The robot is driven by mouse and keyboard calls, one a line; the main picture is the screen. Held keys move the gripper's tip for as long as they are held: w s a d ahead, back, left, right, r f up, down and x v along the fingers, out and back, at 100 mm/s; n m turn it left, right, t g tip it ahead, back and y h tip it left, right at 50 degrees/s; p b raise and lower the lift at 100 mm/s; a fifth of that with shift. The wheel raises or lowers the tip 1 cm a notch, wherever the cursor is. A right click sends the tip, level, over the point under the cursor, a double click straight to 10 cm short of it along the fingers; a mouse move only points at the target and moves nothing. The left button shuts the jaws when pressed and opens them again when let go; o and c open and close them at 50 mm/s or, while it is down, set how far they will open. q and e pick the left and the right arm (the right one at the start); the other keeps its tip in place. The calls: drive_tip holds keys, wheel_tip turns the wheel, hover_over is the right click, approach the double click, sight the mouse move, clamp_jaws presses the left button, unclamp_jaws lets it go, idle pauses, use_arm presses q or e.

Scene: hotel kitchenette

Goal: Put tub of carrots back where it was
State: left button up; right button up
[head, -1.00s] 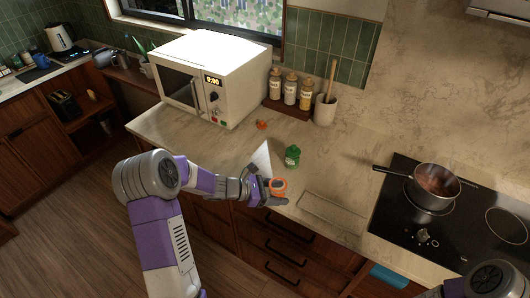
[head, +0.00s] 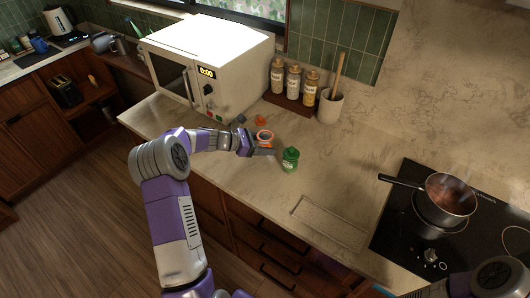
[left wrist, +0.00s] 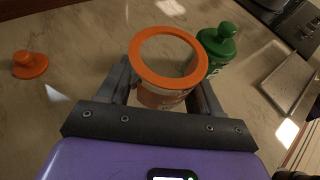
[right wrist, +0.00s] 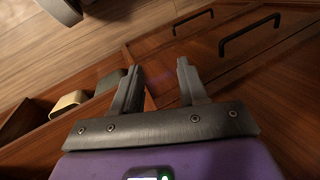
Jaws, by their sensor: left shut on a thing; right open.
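The tub of carrots (head: 265,137) is a small clear tub with an orange rim. My left gripper (head: 258,147) is shut on it over the counter, left of a green-topped jar. In the left wrist view the tub (left wrist: 160,98) sits between the two fingers (left wrist: 165,75), its orange rim facing the camera. I cannot tell whether its base touches the counter. My right gripper (right wrist: 158,75) is open and empty in the right wrist view, in front of wooden drawer fronts.
The green jar (head: 290,160) stands close right of the tub. A small orange knobbed lid (head: 260,119) lies behind it. The microwave (head: 205,70), spice jars (head: 293,80) and utensil crock (head: 330,105) line the back. A pan (head: 448,195) is on the hob at right.

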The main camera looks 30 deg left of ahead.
use_arm(q)
drive_tip(key=shift+f, duration=1.8)
drive_tip(key=shift+b, duration=0.35)
drive_tip(key=o, duration=1.1)
drive_tip(key=shift+f, duration=0.15)
drive_tip(key=shift+r, duration=0.2)
drive_tip(key=p+v, duration=0.1)
drive_tip(key=v, duration=1.1)
